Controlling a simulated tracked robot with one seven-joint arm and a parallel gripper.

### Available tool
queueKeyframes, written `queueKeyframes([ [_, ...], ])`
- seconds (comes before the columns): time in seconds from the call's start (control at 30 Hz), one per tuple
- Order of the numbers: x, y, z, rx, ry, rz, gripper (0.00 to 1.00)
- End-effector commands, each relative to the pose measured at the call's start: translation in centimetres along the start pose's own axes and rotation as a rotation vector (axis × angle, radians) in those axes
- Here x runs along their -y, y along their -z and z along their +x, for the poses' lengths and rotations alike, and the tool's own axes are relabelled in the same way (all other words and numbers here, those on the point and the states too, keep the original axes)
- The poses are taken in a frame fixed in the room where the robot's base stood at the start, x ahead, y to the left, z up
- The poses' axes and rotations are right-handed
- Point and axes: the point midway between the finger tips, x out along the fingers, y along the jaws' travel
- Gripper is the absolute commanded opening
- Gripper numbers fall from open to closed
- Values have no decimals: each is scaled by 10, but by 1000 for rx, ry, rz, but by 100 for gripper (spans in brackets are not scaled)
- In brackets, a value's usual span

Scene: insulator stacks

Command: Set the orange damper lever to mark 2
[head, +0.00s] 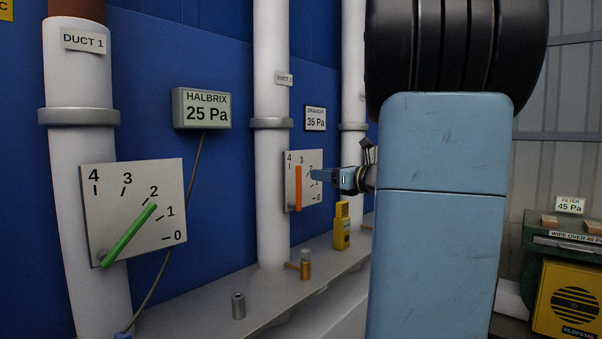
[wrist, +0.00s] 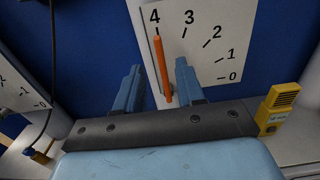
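The orange damper lever (head: 298,188) is on a white dial plate (head: 314,188) with marks 0 to 4, on the middle white duct. In the wrist view the lever (wrist: 161,66) stands nearly upright, its tip at about mark 4. Mark 2 (wrist: 215,32) is up and to the right of it on the plate (wrist: 228,50). My gripper (wrist: 157,66) is open, its two blue fingers apart, with the lever between them in the picture. No contact shows. In the head view my gripper (head: 322,175) is at the plate's right side.
A green lever (head: 130,236) on the Duct 1 plate points near mark 2. A grey ledge (head: 210,305) below carries a dark cylinder (head: 238,306), a brass fitting (head: 305,267) and a yellow device (head: 342,227).

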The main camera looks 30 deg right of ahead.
Motion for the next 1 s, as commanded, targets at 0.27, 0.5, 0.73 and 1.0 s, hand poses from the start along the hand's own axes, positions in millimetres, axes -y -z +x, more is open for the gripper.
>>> queueKeyframes([
  [0.27, 0, 1, 50, -1, -2, -1, 38],
  [0.5, 0, 1, 84, -1, -1, 0, 38],
  [0.73, 0, 0, 97, -1, 0, -2, 38],
  [1.0, 0, 0, 98, -1, 0, -2, 38],
])
